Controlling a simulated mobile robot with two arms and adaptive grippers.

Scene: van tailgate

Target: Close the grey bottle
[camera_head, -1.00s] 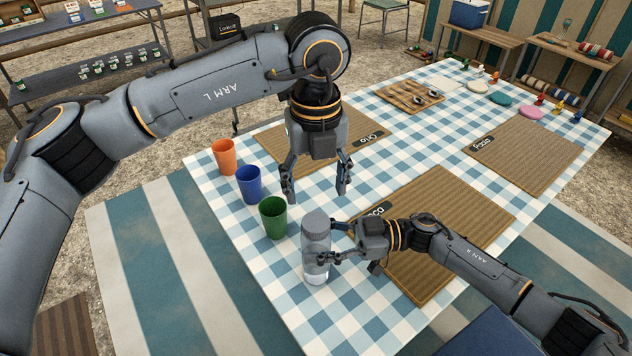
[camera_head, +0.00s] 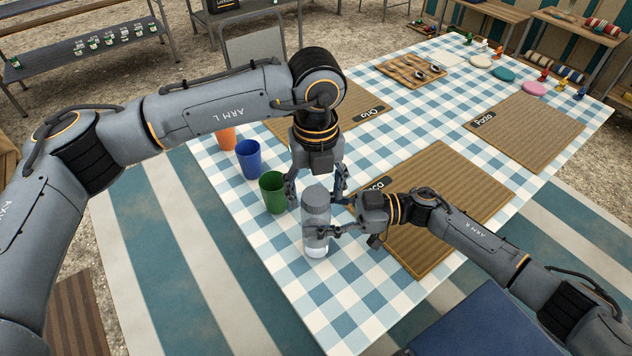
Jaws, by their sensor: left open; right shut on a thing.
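The grey bottle (camera_head: 316,219) stands upright near the left edge of the table. Its top is a grey cap-like part (camera_head: 316,196); I cannot tell whether this is seated or loose. My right gripper (camera_head: 318,233) comes in from the right and is shut on the bottle's body. My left gripper (camera_head: 316,199) points down, open, with its fingers left and right of the bottle's top. The fingertips are partly hidden by the bottle, and I cannot tell whether they touch it.
Green (camera_head: 273,193), blue (camera_head: 248,159) and orange (camera_head: 226,138) cups stand left of the bottle, the green one close to my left gripper. Brown placemats (camera_head: 455,190) lie to the right. A wooden board (camera_head: 410,70) and coloured discs are farther back. The checkered cloth (camera_head: 345,305) in front is clear.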

